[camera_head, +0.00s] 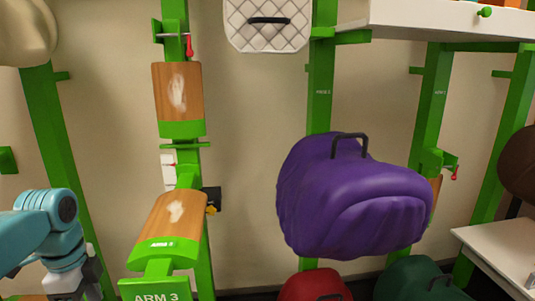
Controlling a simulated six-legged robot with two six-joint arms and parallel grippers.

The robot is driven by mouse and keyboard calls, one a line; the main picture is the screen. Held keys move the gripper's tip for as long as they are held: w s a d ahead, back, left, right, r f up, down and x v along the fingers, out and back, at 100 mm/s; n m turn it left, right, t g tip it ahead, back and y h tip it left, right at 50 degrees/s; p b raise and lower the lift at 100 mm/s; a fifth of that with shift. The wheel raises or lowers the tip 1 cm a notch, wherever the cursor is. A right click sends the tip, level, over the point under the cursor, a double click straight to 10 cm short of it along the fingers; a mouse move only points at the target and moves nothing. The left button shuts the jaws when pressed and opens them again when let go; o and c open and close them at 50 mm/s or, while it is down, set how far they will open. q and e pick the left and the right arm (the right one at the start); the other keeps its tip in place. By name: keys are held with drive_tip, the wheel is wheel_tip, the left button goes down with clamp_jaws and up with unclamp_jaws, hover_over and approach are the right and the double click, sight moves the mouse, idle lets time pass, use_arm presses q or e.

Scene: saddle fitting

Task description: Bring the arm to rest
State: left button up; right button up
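My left arm (45,230), teal with dark joint caps, comes in at the lower left. Its white and dark end, seemingly the top of my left gripper (75,283), is cut off by the bottom edge, so its fingers are hidden. It holds nothing that I can see. My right arm and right gripper are not in view.
A green post carries two wooden pads, an upper one (178,92) and a lower one (170,222), above an "ARM 3" sign (157,290). A purple saddle (350,205) with a black handle hangs at centre right. A white table (500,250) stands at the right.

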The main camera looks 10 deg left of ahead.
use_arm(q)
drive_tip(key=w+d+f+n+h, duration=0.1)
drive_tip(key=d+f+n, duration=0.1)
drive_tip(key=d+f, duration=0.5)
drive_tip(key=d+f+n+h, duration=0.1)
drive_tip(key=d+f+n, duration=0.2)
drive_tip(key=f, duration=0.9)
drive_tip(key=w+d+f+n+h, duration=0.1)
drive_tip(key=d+f+n, duration=0.1)
drive_tip(key=d+f, duration=0.5)
drive_tip(key=s+d+f+n, duration=0.4)
drive_tip(key=s+f, duration=0.3)
drive_tip(key=s, duration=0.1)
drive_tip(key=s+d+f+n, duration=0.4)
drive_tip(key=s+f+n, duration=0.1)
drive_tip(key=s+f, duration=0.2)
drive_tip(key=shift+s+d+n+h, duration=0.3)
drive_tip(key=shift+s+d+h, duration=0.1)
drive_tip(key=shift+s, duration=0.35)
drive_tip(key=shift+a, duration=0.1)
